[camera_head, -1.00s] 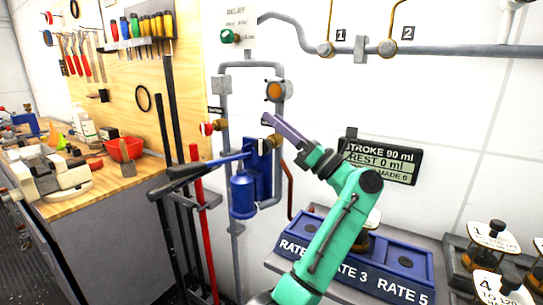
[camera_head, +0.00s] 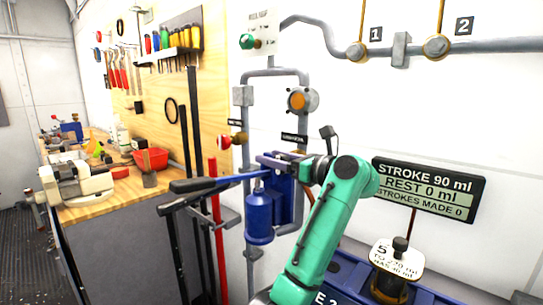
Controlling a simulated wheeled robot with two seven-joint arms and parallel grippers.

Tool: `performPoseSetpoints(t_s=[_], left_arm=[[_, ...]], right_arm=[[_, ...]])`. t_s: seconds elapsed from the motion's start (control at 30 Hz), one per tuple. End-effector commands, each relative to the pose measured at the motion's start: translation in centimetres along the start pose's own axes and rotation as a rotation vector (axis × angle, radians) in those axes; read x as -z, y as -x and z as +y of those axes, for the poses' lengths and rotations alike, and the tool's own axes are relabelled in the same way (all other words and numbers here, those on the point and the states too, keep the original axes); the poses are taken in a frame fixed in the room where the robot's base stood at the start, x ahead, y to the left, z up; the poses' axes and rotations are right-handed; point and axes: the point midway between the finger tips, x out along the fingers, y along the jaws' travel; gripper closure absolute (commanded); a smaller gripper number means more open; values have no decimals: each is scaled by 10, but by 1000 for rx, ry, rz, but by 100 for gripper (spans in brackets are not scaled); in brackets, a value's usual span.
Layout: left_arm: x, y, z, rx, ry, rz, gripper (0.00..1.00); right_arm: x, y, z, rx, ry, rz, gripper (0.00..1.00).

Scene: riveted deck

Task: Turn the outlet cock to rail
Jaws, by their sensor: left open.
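The blue hand pump (camera_head: 259,218) hangs on the wall pipework with its long dark-tipped lever (camera_head: 215,185) pointing left. On the left riser is a cock with a red knob (camera_head: 225,142). On the right riser, a small dark label (camera_head: 294,138) is too small to read. The brass cock seen below that label earlier is now mostly hidden behind my gripper, so its setting cannot be told. My left gripper (camera_head: 270,161) is open, in front of the right riser just above the pump, with its fingers pointing left. Contact with the cock cannot be told. My right gripper is out of view.
A sign (camera_head: 430,188) reads stroke 90 ml, rest 0 ml, strokes made 0. A round orange-centred fitting (camera_head: 297,101) sits above. A jar (camera_head: 391,283) tagged 5 stands at lower right. The workbench (camera_head: 110,205) and dark upright bars (camera_head: 197,150) are left.

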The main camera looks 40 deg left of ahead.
Motion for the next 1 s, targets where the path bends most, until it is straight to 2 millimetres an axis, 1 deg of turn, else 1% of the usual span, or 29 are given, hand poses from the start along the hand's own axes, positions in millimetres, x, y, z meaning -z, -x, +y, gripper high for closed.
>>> performPoseSetpoints(t_s=[0.03, 0.1, 0.3, 0.33, 0.37, 0.4, 0.47, 0.5, 0.77, 1.0], left_arm=[[-1, -5, 0, -2, 0, -1, 38], [0, -9, 0, 0, 1, 0, 38], [0, -9, 0, 0, 1, 1, 38], [0, -9, 0, 0, 0, 1, 41], [0, -9, 0, 0, 0, 1, 53], [0, -9, 0, 0, 0, 0, 68], [0, -9, 0, 0, 0, 0, 91], [0, -9, 0, 0, 0, 0, 100], [0, -9, 0, 0, 1, 11, 100], [0, -9, 0, 2, 1, 91, 100]], right_arm=[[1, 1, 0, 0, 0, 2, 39], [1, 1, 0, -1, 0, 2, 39], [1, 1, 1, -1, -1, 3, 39], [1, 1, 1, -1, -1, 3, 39], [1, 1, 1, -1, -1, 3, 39], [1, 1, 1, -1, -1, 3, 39], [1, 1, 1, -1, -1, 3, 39], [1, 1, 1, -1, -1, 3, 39], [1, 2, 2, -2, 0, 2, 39], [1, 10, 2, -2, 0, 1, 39]])
